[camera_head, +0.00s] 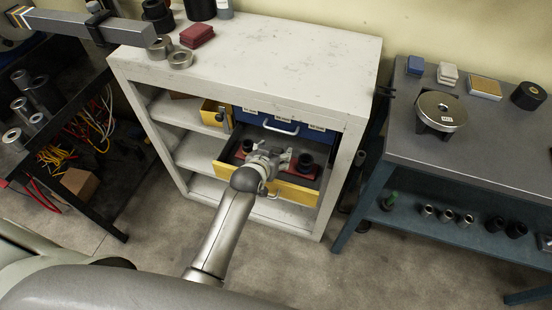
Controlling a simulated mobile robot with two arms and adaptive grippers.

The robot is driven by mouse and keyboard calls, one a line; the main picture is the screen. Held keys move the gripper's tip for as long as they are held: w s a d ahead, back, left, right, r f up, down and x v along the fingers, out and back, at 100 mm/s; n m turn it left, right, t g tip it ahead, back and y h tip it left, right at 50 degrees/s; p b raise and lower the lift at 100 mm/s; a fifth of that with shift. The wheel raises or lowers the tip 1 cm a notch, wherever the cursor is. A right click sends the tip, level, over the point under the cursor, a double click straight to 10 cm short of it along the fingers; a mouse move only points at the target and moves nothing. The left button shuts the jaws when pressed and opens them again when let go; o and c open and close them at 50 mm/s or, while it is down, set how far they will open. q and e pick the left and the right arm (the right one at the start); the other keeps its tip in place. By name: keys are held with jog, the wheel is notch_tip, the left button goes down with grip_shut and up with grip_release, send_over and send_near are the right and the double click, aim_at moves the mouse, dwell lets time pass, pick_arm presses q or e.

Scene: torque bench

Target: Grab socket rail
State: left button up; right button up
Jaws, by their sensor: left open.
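The socket rail (293,174) is a red strip with dark round sockets standing on it. It lies in a pulled-out drawer with a yellow front (288,190) in the white shelf unit. My left gripper (268,153) is over the middle of the drawer, open, and covers the middle of the rail. I cannot tell whether its fingers touch the rail. My right gripper is not in view.
A blue drawer (281,126) is just above the open one, and a small yellow bin (215,113) is beside it. The white top (270,55) is mostly clear. A grey bench (480,150) stands to the right, a black cart (75,140) to the left.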

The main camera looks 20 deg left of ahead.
pick_arm(q)
jog(key=shift+x, duration=1.25)
jog(key=c, duration=1.2)
jog(key=shift+w+r, duration=0.15)
jog(key=shift+r, duration=0.05)
jog(key=shift+c, duration=0.2)
jog(key=shift+r, duration=0.15)
